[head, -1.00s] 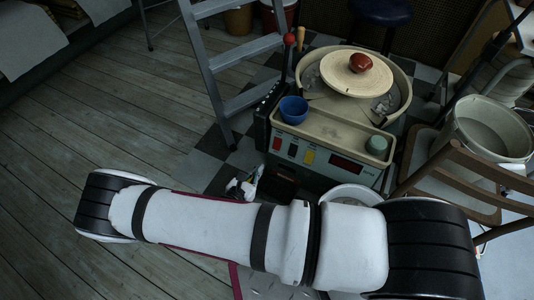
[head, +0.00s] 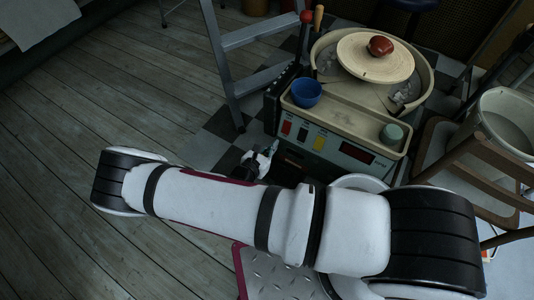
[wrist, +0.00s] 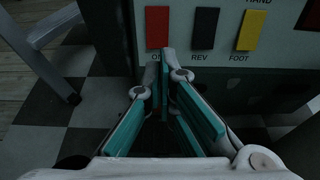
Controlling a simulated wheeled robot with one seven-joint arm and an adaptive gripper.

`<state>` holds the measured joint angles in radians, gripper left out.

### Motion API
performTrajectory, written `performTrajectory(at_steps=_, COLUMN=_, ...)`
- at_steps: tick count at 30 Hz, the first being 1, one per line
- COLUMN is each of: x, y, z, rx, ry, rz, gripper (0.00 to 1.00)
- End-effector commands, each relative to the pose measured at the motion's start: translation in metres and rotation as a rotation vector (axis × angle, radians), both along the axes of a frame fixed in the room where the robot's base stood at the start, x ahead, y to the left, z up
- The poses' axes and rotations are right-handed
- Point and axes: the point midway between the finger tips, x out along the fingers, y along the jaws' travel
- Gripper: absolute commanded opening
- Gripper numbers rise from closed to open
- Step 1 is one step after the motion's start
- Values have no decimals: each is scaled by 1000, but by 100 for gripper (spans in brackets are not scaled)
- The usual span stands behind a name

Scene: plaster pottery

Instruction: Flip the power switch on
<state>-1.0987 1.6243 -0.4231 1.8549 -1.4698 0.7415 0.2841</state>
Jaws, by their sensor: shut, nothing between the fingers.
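The pottery wheel's front panel (head: 335,145) faces me in the head view. It carries a red switch (head: 287,127), a black switch (head: 303,132) and a yellow switch (head: 319,141). In the wrist view the red switch (wrist: 157,27) is at top centre, above a label starting with "O" that my fingertips partly hide. The black switch (wrist: 205,28) is marked REV and the yellow switch (wrist: 250,30) FOOT. My gripper (wrist: 165,62) is shut and empty, its tips just below the red switch; I cannot tell if they touch the panel. In the head view my gripper (head: 272,150) is partly behind my arm.
A blue bowl (head: 306,93) and a green-grey pot (head: 391,133) stand on the wheel's ledge. A reddish-brown lump (head: 381,46) sits on the wheel head. A metal stepladder (head: 225,60) is at left, a wooden chair (head: 470,165) at right. The left floor is clear.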

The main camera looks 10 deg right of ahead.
Motion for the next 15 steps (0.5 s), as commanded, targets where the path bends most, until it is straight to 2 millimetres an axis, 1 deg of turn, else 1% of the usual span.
performTrajectory(at_steps=1, x=7, y=-9, z=-6, rx=-3, ry=-2, rz=-2, gripper=0)
performTrajectory(at_steps=6, x=28, y=-30, z=-17, rx=-3, ry=0, rz=-2, gripper=0)
performTrajectory(at_steps=10, x=41, y=-42, z=-23, rx=-2, ry=0, rz=-1, gripper=0)
performTrajectory(at_steps=15, x=50, y=-50, z=-26, rx=0, ry=-1, rz=1, gripper=0)
